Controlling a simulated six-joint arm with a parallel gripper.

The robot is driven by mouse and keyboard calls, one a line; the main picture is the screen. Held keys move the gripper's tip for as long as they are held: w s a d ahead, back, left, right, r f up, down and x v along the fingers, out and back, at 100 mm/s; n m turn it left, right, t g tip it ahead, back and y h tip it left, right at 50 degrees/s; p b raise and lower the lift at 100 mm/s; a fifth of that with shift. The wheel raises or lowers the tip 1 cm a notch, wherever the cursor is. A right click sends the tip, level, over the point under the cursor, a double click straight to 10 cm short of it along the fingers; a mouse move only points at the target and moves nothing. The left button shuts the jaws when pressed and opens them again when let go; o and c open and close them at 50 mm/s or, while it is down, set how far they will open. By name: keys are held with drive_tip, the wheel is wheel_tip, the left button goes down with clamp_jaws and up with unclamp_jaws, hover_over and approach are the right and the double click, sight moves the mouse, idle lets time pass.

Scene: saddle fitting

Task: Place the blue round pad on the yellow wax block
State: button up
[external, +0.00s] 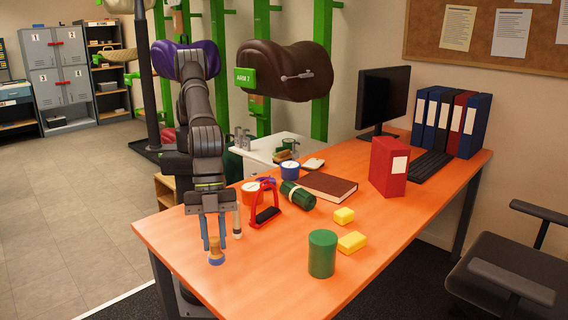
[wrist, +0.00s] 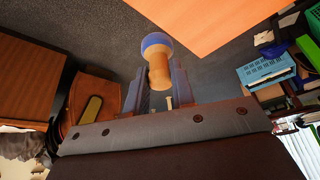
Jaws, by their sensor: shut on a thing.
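My gripper (external: 215,242) is shut on the wooden handle of the blue round pad (wrist: 156,41). In the wrist view the handle sits between the fingers (wrist: 158,90), with the blue disc at its far end. Two yellow blocks lie on the table to the right, apart from the gripper: a smaller one (external: 344,216) farther back and a larger one (external: 352,242) nearer. I cannot tell which is the wax block.
A green cylinder (external: 322,254) stands just left of the nearer yellow block. A red binder (external: 389,167) stands farther right. The table's front right is clear.

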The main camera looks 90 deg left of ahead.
drive_tip(key=w+a+r+n+t, duration=0.1)
drive_tip(key=w+a+n, duration=0.1)
drive_tip(key=w+a, duration=0.3)
drive_tip(key=w+a+r+n, duration=0.1)
drive_tip(key=w+a, duration=0.1)
drive_tip(key=w, duration=0.6)
drive_tip(key=n+t+y, duration=0.1)
drive_tip(key=n, duration=0.3)
hover_over(350, 237)
wheel_tip(350, 237, down, 6)
drive_tip(key=shift+f, duration=1.8)
drive_tip(key=shift+f, duration=0.1)
drive_tip(key=o, duration=0.9)
drive_tip(key=shift+o, duration=0.2)
drive_tip(key=v, duration=1.2)
